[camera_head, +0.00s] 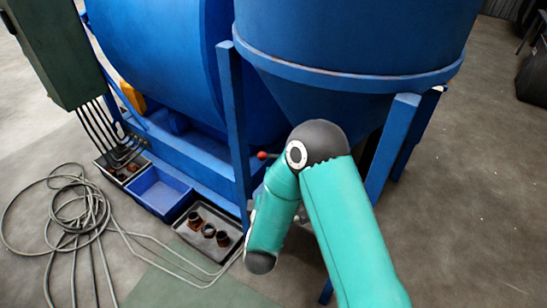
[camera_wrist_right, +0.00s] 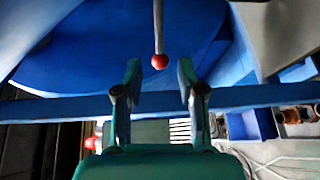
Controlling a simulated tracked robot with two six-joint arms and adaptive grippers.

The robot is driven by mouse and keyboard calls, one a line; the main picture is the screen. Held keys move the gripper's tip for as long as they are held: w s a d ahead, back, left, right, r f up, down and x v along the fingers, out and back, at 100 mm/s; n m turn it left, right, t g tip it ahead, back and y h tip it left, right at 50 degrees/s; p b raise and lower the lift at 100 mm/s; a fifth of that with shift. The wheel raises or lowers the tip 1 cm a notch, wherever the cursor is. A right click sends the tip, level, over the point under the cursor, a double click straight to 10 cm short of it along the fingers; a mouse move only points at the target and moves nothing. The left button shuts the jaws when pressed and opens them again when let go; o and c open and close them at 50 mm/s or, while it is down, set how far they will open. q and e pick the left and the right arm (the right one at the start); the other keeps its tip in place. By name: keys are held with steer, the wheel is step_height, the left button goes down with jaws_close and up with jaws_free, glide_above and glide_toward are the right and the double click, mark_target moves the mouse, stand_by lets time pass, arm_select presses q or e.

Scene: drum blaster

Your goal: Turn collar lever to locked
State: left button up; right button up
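A lever with a red ball knob (camera_head: 262,155) shows at the left edge of my right arm in the head view, beneath the blue drum and hopper. In the right wrist view the lever is a thin grey rod ending in the red knob (camera_wrist_right: 159,62). My right gripper (camera_wrist_right: 159,70) is open; its fingertips appear on either side of the knob, with a gap on both sides. I cannot tell how far the knob lies beyond the fingertips. In the head view my right arm hides this gripper and the collar. My left gripper is not in view.
Blue frame legs (camera_head: 236,130) stand close to my right arm, under the blue hopper (camera_head: 350,40). A grey tray (camera_head: 186,238) with brown parts and a blue bin (camera_head: 158,190) stand on the floor. Coiled hose (camera_head: 75,215) lies at left.

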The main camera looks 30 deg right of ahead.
steer(key=b+x, duration=0.1)
steer(key=x, duration=0.9)
steer(key=shift+w+d, duration=0.15)
jaws_close()
